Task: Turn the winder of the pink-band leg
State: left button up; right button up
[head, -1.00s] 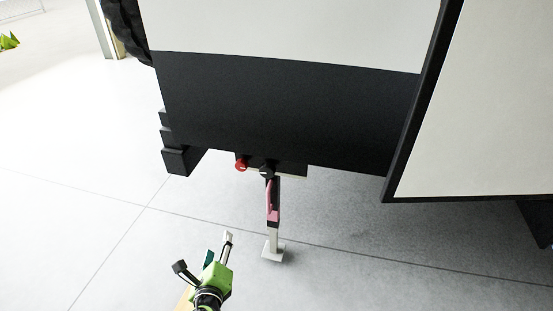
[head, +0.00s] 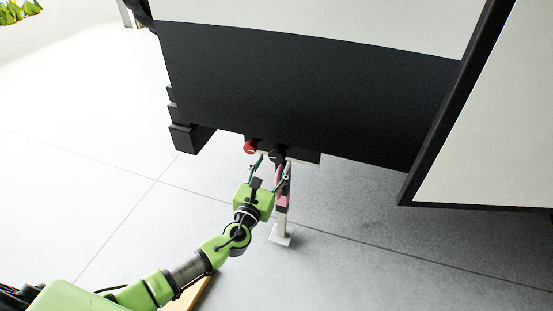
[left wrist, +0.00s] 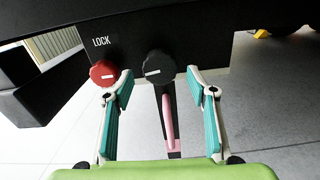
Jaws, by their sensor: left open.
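The pink-band leg (head: 283,202) stands under the dark lower edge of the caravan, with its pale foot on the floor; my gripper partly covers it in the head view. Its pink part also shows in the left wrist view (left wrist: 168,118). A black knob with a white mark, the winder (left wrist: 158,68), sits on the panel above the leg. My left gripper (head: 272,166) is open, its fingertips close below the panel. In the left wrist view the fingers stand either side of the black knob, apart from it. My right gripper is not in view.
A red knob (left wrist: 103,73) under the word LOCK sits left of the black knob, close to my left finger. A black stepped block (head: 190,137) hangs at the caravan's left corner. The floor (head: 90,190) to the left is clear.

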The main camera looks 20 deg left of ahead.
aim_at(276, 159)
pick_arm(q)
jog(key=shift+w+d, duration=0.1)
jog(key=shift+w, duration=1.8)
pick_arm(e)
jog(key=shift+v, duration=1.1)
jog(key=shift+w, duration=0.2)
pick_arm(q)
jog(key=c, duration=1.1)
jog(key=shift+b, duration=0.3)
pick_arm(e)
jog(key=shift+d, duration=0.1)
